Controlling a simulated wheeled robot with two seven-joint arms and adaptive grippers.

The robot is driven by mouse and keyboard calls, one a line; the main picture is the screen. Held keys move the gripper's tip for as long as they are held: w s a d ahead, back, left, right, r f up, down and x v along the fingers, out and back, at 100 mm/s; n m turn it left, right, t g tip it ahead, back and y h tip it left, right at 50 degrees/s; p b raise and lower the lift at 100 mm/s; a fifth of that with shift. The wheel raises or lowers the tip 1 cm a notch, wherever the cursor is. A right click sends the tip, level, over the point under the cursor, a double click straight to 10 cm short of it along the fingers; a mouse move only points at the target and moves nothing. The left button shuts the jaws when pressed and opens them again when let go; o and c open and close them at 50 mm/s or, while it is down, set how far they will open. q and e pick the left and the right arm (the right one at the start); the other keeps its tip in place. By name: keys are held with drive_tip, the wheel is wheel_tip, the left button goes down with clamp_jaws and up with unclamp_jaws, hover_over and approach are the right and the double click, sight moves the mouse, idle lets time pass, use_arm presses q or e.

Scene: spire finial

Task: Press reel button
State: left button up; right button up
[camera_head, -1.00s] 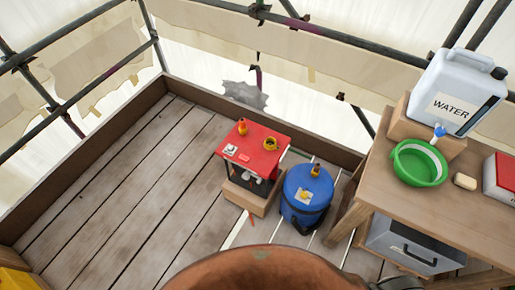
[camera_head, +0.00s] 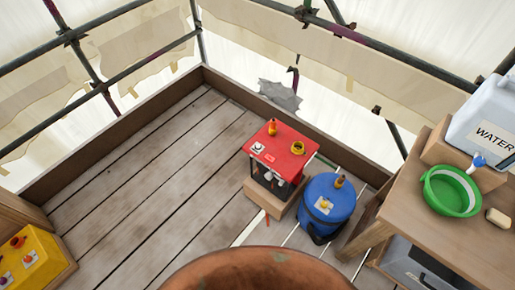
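No button labelled as the reel button can be read in this view. A yellow box (camera_head: 45,262) at the lower left edge carries small red and orange knobs or buttons (camera_head: 18,242), too small to identify. A small red-topped stand (camera_head: 290,146) on the deck carries a white item (camera_head: 258,148), an orange item (camera_head: 272,127) and a yellow-and-dark round item (camera_head: 298,148). Neither of my grippers is in view.
A blue drum (camera_head: 328,205) stands right of the red stand. A wooden table (camera_head: 400,205) at the right holds a green basin (camera_head: 450,190) and a water container (camera_head: 490,125). A rounded brown surface (camera_head: 258,272) fills the bottom centre. Plank deck (camera_head: 150,170) at left is clear.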

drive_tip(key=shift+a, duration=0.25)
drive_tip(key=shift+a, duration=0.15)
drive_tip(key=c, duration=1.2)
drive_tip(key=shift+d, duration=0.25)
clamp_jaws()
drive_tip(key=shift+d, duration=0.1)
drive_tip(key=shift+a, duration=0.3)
